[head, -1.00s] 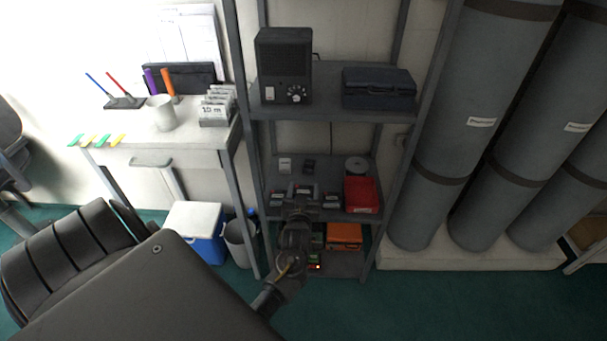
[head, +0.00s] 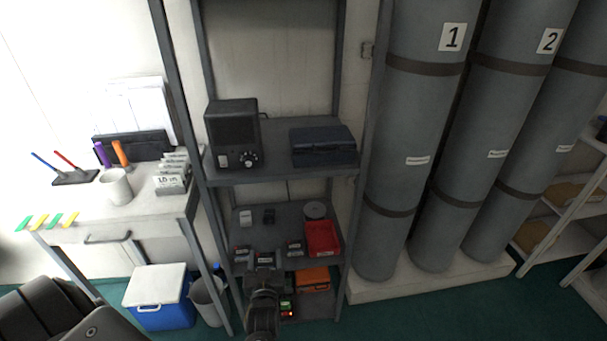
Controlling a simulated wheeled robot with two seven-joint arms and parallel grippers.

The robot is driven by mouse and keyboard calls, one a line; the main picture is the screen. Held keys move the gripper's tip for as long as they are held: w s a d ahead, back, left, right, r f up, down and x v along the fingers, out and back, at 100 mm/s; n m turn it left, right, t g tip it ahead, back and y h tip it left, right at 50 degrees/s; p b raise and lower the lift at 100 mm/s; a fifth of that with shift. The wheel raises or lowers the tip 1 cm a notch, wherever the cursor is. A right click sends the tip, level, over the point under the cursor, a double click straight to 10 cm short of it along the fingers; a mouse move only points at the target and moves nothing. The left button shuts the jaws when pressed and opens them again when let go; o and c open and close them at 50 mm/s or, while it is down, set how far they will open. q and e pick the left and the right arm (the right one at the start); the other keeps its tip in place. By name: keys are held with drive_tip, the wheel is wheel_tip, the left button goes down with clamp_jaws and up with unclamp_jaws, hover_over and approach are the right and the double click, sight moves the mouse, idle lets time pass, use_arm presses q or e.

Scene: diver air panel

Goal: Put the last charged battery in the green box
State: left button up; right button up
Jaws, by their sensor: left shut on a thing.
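My left gripper (head: 264,274) is in front of the lower part of the shelf rack, pointing away from me. It is shut on a small dark battery with a pale label (head: 264,258), partly hidden by the fingers. Other similar dark batteries lie on the middle shelf, one to the left (head: 241,253) and one to the right (head: 294,248). A small green-lit patch with a red light (head: 287,307) shows low beside my arm. I cannot make out a green box; my gripper and arm cover part of the bottom shelf. My right gripper is not in view.
A red bin (head: 322,238) stands on the middle shelf, and an orange case (head: 312,279) is below it. A black speaker unit (head: 233,138) and a dark blue case (head: 323,146) sit on the upper shelf. Rack posts flank the gripper. A blue cooler (head: 160,298) stands at left.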

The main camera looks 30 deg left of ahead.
use_arm(q)
drive_tip(key=shift+f, duration=0.3)
drive_tip(key=d+r+m+t+h, duration=0.1)
drive_tip(key=d+r+m+h, duration=0.1)
drive_tip(key=d+r, duration=0.3)
drive_tip(key=d+r+m+t+h+p, duration=0.1)
drive_tip(key=d+r+h, duration=0.3)
drive_tip(key=r, duration=0.8)
drive_tip(key=d+r+m+t+h, duration=0.1)
drive_tip(key=d+r+m+h, duration=0.2)
drive_tip(key=d+r, duration=0.3)
wheel_tip(320, 180, up, 3)
drive_tip(key=shift+s+d+f+m+h+p, duration=0.15)
drive_tip(key=shift+s+m+h+p, duration=0.15)
drive_tip(key=shift+m+h+p, duration=0.15)
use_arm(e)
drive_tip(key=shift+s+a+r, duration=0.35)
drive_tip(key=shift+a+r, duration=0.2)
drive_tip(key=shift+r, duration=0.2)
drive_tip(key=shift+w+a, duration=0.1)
